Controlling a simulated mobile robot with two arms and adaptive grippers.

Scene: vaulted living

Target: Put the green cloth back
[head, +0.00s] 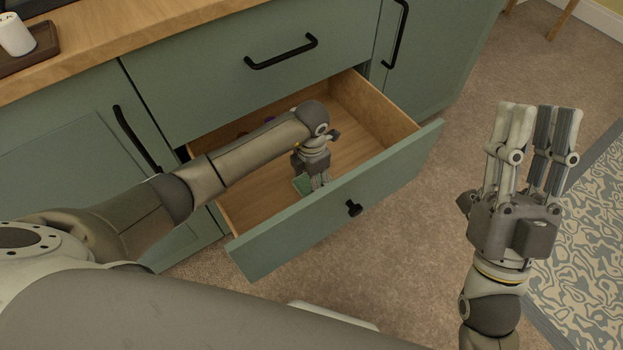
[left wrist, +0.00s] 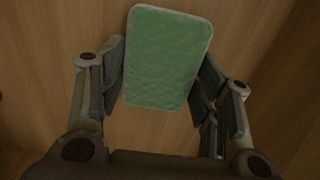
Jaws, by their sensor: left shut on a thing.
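The green cloth (head: 302,184) is small and held by my left gripper (head: 319,184) inside the open drawer (head: 340,205), close behind its front panel. Most of the cloth is hidden behind the fingers in the head view. In the left wrist view the cloth (left wrist: 167,58) is a flat green rectangle with rounded corners, between the fingers of my left gripper (left wrist: 160,85), with wood behind it. I cannot tell whether it touches the drawer floor. My right gripper (head: 535,106) is open and empty, fingers pointing up, to the right of the drawer.
Small dark purple items (head: 270,119) lie at the back of the drawer, partly hidden by my left arm. A closed drawer (head: 230,70) is above. A wooden counter (head: 120,32) bears a tray (head: 32,52) with a white item. Carpet and a patterned rug (head: 590,240) lie right.

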